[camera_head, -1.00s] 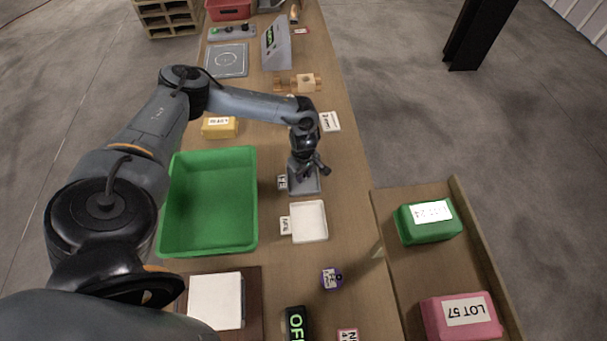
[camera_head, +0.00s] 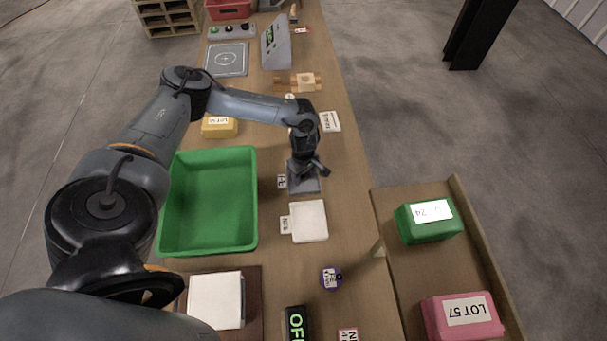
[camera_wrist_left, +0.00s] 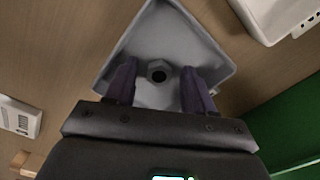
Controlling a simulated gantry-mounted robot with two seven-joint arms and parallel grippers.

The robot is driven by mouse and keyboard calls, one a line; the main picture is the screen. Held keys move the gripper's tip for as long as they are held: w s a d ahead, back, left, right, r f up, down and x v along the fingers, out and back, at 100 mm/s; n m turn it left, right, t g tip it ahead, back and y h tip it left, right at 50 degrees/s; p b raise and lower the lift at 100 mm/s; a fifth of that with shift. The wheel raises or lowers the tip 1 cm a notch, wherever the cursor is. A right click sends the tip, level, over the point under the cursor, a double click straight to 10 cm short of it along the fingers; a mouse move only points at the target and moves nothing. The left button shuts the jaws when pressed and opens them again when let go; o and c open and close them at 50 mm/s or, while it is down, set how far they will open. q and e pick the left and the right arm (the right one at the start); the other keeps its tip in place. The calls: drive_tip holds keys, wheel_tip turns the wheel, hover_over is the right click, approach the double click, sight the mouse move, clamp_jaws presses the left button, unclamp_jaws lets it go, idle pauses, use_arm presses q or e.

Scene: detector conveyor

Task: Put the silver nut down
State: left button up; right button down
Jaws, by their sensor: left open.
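The silver nut (camera_wrist_left: 158,72) lies in a small grey tray (camera_wrist_left: 200,45), seen in the left wrist view between the two fingers. My left gripper (camera_wrist_left: 158,88) is open, with one finger on each side of the nut and a gap to each. In the head view my left gripper (camera_head: 308,172) points down over the grey tray (camera_head: 304,186), and the nut is hidden there. My right gripper is not in view.
A white tray (camera_head: 309,221) sits just nearer than the grey one. A large green bin (camera_head: 210,200) is to the left. Green (camera_head: 430,221) and pink (camera_head: 462,318) lot packages lie on the right side shelf. Bare wood lies right of the trays.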

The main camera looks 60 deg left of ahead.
sight(304, 178)
use_arm(q)
wheel_tip(304, 178, up, 12)
drive_tip(key=shift+r, duration=0.15)
idle(0.5)
idle(0.3)
